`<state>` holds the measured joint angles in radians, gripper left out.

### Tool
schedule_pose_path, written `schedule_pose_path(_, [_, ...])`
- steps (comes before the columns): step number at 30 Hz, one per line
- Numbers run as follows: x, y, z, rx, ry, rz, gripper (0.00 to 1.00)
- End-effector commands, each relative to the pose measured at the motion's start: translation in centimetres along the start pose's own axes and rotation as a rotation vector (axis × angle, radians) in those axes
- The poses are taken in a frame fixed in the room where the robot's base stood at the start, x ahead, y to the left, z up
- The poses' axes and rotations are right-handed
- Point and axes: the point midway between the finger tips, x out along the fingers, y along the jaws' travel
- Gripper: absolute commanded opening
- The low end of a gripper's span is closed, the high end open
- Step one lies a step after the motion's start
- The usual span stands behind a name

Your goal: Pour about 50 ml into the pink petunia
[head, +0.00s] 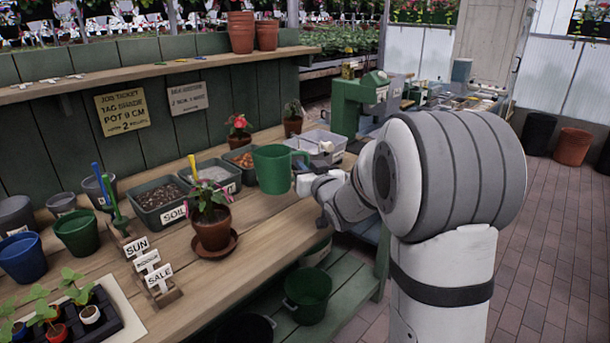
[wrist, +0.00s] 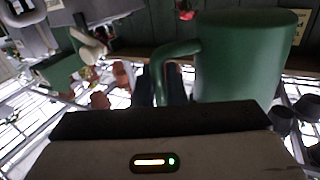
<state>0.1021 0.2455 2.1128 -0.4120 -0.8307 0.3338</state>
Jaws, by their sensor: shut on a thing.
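A green jug with a side handle (head: 272,172) is in the air over the bench, upright in the head view. My gripper (head: 303,172) is shut on its handle. In the wrist view the jug (wrist: 245,60) and its handle show in front of my dark fingers (wrist: 160,84). What is inside the jug cannot be seen. A potted plant with pink-red flowers (head: 210,196) stands on a terracotta saucer (head: 230,243) at the bench front, below and left of the jug. Two other flowering pots (head: 239,128) (head: 293,117) stand behind; which is the petunia is not certain.
A soil tray (head: 160,219) and other trays stand behind the front plant. Sign blocks (head: 158,285), seedlings (head: 75,290) and blue and green pots (head: 22,257) fill the left. A green machine (head: 355,103) stands at the back right. Some bare bench lies right of the saucer.

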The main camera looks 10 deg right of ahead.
Motion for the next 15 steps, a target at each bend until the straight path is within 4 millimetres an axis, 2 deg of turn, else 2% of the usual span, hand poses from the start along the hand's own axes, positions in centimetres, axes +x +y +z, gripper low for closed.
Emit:
schedule_pose_path(8, [0.1,0.0,-1.4,0.002,0.002,-0.004,0.00])
schedule_pose_path(15, [1.7,-0.2,-1.9,0.003,-0.006,-0.081,0.00])
